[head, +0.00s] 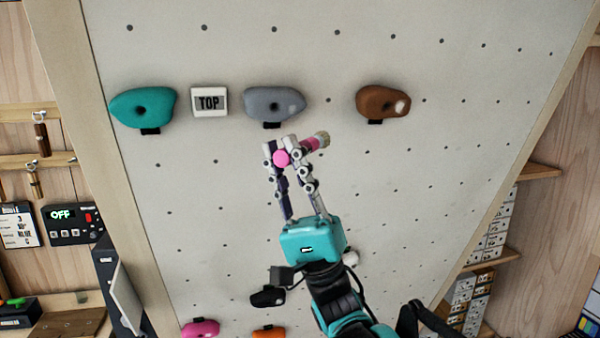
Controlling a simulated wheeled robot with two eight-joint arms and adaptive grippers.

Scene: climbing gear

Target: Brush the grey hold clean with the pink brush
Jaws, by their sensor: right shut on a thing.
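The grey hold (268,102) is fixed to the pale climbing board, right of the TOP sign. A light patch shows on its right end. My right gripper (286,150) is just below the hold and is shut on the pink brush (311,144). The brush's round pink end shows at the left finger, and its tan bristle end points right and slightly up. The bristles are apart from the grey hold, below and to its right. My left gripper is not in view.
A teal hold (143,107), the TOP sign (208,101) and a brown hold (383,102) with a light patch share the grey hold's row. Pink (201,328), orange (268,332) and black (268,297) holds sit low. The board between the rows is mostly clear.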

